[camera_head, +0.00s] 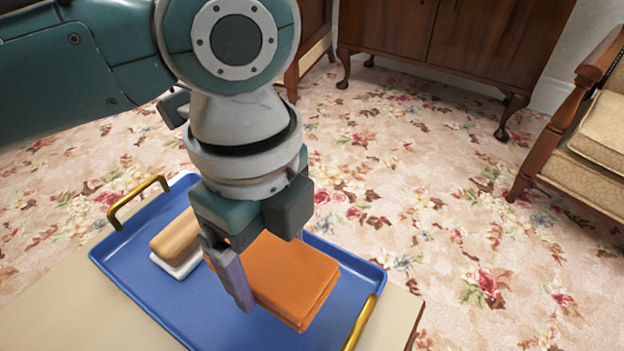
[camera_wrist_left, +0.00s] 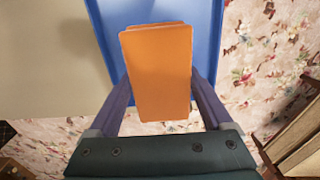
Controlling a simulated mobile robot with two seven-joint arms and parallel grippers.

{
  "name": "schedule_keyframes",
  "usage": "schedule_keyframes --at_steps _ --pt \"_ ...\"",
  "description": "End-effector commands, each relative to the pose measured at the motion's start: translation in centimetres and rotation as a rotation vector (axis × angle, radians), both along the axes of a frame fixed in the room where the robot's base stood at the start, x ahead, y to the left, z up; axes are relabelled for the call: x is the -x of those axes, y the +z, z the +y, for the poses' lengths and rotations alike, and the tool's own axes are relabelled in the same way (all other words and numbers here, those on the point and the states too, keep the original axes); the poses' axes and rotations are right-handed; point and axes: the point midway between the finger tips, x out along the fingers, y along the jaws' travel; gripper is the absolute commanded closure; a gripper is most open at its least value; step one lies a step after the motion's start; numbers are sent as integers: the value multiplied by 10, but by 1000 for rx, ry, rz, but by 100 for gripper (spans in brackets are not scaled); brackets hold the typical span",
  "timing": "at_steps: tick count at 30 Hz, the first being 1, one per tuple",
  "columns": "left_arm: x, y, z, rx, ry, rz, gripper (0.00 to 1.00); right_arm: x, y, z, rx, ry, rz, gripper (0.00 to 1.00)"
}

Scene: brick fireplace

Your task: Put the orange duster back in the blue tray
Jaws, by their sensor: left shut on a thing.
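The orange duster (camera_head: 287,278) looks like a folded stack of orange cloth. It is between the fingers of my left gripper (camera_head: 238,275), which is shut on it. In the left wrist view the duster (camera_wrist_left: 160,72) lies between the two purple-grey fingers of the left gripper (camera_wrist_left: 161,98). The blue tray (camera_head: 160,290) has gold handles and sits on a pale tabletop. The duster is over the right part of the tray; I cannot tell whether it touches the tray floor. The tray also shows in the left wrist view (camera_wrist_left: 105,25). My right gripper is not in view.
A wooden-backed brush with a white underside (camera_head: 178,245) lies in the left part of the tray. A gold handle (camera_head: 360,322) stands at the tray's near right end. The table edge is close by. A cabinet (camera_head: 450,40) and an armchair (camera_head: 590,140) stand beyond on the floral carpet.

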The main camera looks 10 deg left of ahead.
Motion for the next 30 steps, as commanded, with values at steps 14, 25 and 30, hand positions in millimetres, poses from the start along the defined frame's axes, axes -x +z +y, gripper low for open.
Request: schedule_keyframes --at_steps 14,25,30 --pt "0 -67 0 0 1 1 77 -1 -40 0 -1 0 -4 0" --pt "0 -81 0 0 0 -1 77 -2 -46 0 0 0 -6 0" --pt "0 -85 0 0 1 0 13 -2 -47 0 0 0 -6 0"
